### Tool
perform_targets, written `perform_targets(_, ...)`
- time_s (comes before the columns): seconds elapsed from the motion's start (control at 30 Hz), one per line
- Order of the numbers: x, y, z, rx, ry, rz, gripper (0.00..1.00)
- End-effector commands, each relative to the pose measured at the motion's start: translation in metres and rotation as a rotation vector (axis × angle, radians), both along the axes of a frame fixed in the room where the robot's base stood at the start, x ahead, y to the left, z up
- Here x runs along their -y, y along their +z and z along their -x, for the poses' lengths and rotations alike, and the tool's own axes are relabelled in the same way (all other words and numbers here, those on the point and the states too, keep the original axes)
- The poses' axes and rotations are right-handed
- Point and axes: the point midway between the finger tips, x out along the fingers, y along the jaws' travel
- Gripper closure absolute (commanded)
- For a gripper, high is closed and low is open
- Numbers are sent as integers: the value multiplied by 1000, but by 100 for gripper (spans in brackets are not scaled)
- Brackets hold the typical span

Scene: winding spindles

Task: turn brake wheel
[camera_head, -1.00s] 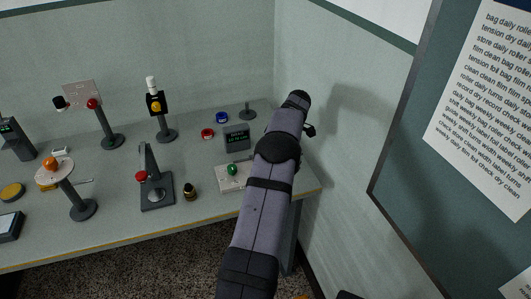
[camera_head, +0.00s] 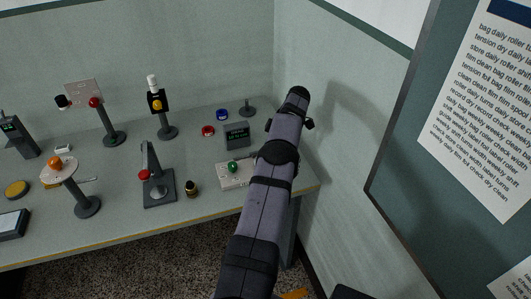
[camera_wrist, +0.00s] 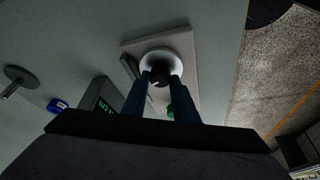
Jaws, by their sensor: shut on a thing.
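The brake wheel (camera_wrist: 176,64) appears in the wrist view as a pale round disc with a dark centre, over a light base plate (camera_wrist: 130,47). My gripper (camera_wrist: 161,82) has its two dark fingers closed in on the dark centre, one on each side. The fingers hide part of the wheel, so the exact contact is hard to see. In the head view my own arm covers the wheel and the gripper. The left part of the light plate (camera_head: 224,183) and a green knob (camera_head: 233,167) on it show left of the arm.
A dark display box (camera_head: 237,134) stands behind the plate. A blue button (camera_head: 222,114), a red button (camera_head: 208,131), a small dark bottle (camera_head: 191,189) and a lever stand (camera_head: 158,190) are to the left. The wall is close on the right.

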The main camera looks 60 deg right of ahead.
Motion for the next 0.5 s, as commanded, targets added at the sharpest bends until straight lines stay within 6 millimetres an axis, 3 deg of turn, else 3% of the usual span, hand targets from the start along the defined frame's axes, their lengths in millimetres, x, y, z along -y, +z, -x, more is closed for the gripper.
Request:
perform_targets(0.07,0,-1,2,-5,0,-2,96)
perform_targets(0.1,0,-1,2,-5,0,-2,64)
perform_targets(0.13,0,-1,2,-4,0,-1,57)
perform_targets(0.5,0,1,1,-1,-1,0,55)
